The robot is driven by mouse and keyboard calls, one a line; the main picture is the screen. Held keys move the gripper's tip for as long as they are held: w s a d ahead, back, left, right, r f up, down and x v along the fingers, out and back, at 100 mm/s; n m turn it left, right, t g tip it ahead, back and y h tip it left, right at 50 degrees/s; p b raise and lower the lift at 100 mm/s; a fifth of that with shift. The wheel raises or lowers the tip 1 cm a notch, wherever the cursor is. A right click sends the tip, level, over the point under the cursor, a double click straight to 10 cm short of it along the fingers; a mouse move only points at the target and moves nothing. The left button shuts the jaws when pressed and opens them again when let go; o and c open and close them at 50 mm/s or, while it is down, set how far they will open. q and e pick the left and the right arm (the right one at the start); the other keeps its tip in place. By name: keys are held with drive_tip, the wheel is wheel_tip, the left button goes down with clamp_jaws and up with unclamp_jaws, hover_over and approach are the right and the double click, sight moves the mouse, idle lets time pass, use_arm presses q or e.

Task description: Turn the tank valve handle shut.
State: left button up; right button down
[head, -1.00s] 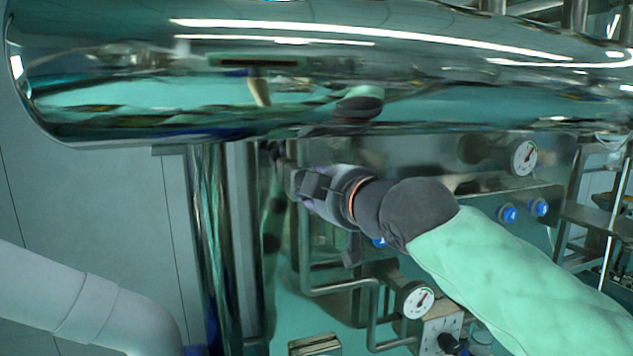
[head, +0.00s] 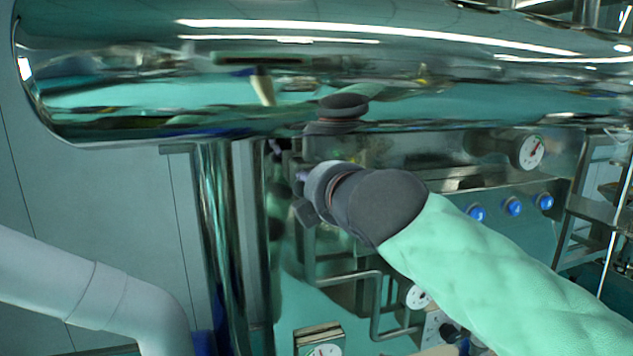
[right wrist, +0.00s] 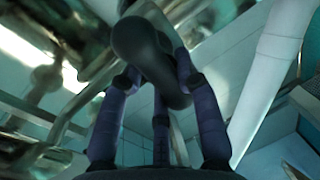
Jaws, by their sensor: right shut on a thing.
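The valve handle (right wrist: 150,50) is a dark, rounded bar in the right wrist view. It lies between the fingers of my right gripper (right wrist: 158,75), which are shut on it. In the head view my right gripper (head: 300,185) is under the left part of the big steel tank (head: 330,70), by the pipework. My wrist hides most of the fingers and the handle there, so the handle's angle is hard to tell. My left gripper is not in view.
A thick grey pipe (head: 75,290) bends at lower left. A shiny steel column (head: 220,240) stands left of my gripper. A panel with blue knobs (head: 513,206) and a gauge (head: 528,151) is to the right. Thin pipes (head: 345,284) run below my wrist.

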drive_tip(key=shift+f+n, duration=0.15)
drive_tip(key=shift+n, duration=0.35)
drive_tip(key=c, duration=0.9)
unclamp_jaws()
drive_tip(key=shift+a, duration=0.1)
drive_tip(key=shift+o, duration=0.2)
drive_tip(key=v, duration=1.2)
drive_tip(key=shift+a, duration=0.15)
